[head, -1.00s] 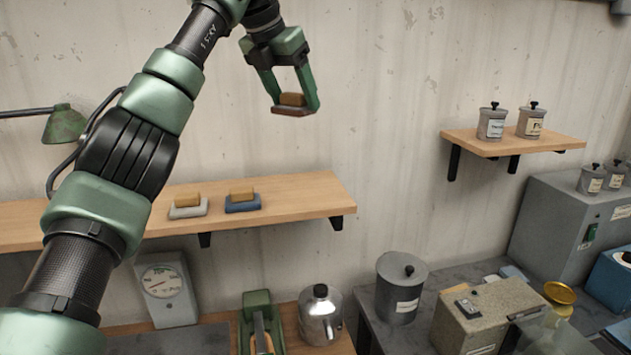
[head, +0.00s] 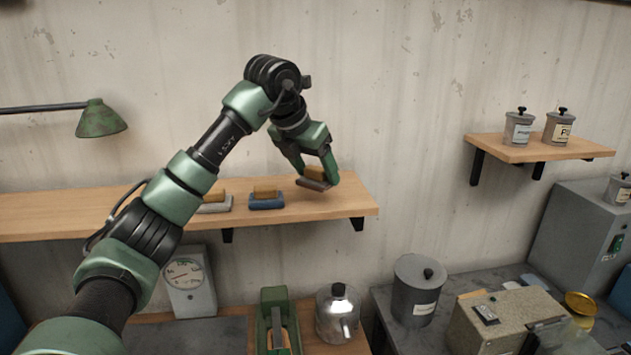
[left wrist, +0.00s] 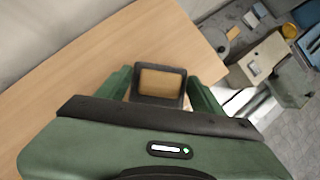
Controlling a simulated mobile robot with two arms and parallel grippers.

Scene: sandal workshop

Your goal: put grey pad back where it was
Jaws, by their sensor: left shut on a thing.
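My left gripper (head: 317,180) is shut on the grey pad (head: 313,185), which has a dark grey base and a tan block on top. The pad is over the right end of the wooden shelf (head: 345,200), right of the blue pad; I cannot tell whether it touches the board. In the left wrist view the pad (left wrist: 159,84) sits between the fingers, with the shelf (left wrist: 120,50) beneath and behind. My right gripper is not in view.
A blue pad (head: 266,202) and a pale pad (head: 216,206), both with tan tops, stand left on the shelf; my arm partly covers the pale one. A green lamp (head: 100,120) hangs at left.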

